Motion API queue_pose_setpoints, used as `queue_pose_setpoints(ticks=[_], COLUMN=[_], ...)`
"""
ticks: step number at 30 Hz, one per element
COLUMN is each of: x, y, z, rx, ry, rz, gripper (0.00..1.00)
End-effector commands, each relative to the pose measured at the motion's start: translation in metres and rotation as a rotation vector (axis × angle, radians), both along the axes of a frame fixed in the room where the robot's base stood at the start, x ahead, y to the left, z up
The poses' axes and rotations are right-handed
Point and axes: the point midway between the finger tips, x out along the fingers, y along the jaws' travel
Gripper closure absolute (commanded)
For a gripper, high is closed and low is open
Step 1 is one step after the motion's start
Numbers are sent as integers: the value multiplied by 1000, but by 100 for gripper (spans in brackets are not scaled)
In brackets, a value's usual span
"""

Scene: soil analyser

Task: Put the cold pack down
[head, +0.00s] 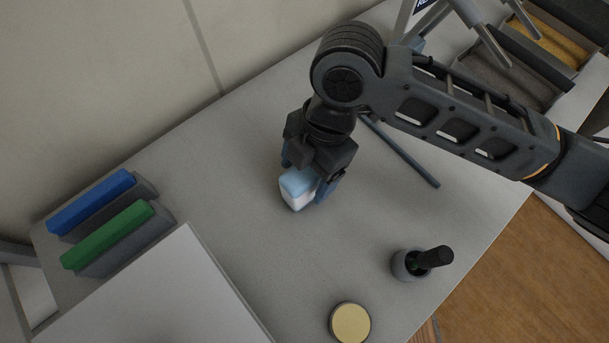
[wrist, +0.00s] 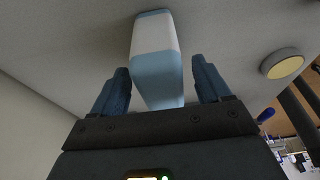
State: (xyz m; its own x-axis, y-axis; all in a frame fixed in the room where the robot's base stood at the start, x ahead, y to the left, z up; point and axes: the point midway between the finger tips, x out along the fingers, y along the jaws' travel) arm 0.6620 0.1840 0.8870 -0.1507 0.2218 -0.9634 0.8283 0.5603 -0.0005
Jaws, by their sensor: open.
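The cold pack (head: 297,189) is a small white block with light blue ends. In the head view it is on or just at the grey table top, under my gripper (head: 307,178). In the wrist view the cold pack (wrist: 157,60) lies between the two blue fingers of my gripper (wrist: 160,88), with a visible gap on each side. The gripper is open around it. My wrist hides part of the pack in the head view.
A blue block (head: 92,202) and a green block (head: 108,235) sit in dark holders at the left. A round yellow-topped disc (head: 350,323) and a dark cup (head: 409,265) with a black-handled item stand at the front right. A thin rod (head: 404,155) lies behind. Trays (head: 545,45) stand at the back right.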

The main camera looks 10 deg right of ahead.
Motion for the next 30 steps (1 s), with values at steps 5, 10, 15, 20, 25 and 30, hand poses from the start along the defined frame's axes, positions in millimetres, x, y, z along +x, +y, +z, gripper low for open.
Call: queue_pose_setpoints(ticks=[5,10,15,20,25,30], x=[-5,-6,-6,-6,-6,-6], y=[6,8,8,8,8,8], z=[-22,-30,-30,-30,-30,-30], rx=[-1,0,0,0,0,0], ry=[1,0,-1,-1,-1,-1], rz=[-2,-1,-1,-1,-1,-1], gripper=[23,23,23,39,55,71])
